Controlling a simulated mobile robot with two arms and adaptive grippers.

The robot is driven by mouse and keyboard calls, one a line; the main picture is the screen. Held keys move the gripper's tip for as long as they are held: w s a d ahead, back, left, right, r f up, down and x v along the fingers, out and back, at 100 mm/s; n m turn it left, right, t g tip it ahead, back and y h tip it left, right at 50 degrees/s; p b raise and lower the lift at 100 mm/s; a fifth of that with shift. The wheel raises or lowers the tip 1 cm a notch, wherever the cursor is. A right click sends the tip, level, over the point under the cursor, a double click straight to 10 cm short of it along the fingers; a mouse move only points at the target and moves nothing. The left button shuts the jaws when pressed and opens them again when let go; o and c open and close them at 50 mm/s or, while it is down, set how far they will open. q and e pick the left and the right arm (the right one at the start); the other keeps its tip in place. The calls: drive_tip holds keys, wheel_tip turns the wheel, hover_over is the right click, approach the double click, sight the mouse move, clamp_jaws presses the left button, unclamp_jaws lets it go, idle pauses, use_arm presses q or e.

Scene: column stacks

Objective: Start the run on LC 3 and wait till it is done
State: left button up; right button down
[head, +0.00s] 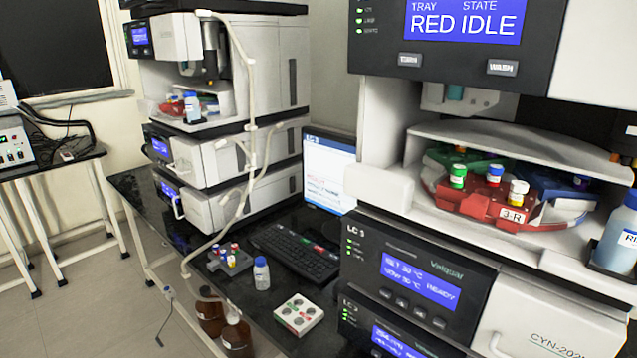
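The LC 3 stack stands at the right, cut off by the frame edge. Its top display (467,20) reads TRAY RED, STATE IDLE, above buttons marked TURN (411,60) and WASH (502,68). The Valquar module (420,283) below reads READY. A monitor (328,178), its top text seeming to read LC 3, is partly hidden by the stack. A keyboard (293,252) with a few coloured keys lies before it. Neither gripper shows.
Another instrument stack (225,110) stands at the left back. A vial rack (230,262), a blue-capped bottle (261,274) and a white pad with round buttons (299,314) sit on the dark bench. Brown bottles (236,337) stand below its front edge. A side table (50,165) is far left.

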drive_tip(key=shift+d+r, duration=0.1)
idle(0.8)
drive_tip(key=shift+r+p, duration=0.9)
drive_tip(key=shift+p, duration=0.1)
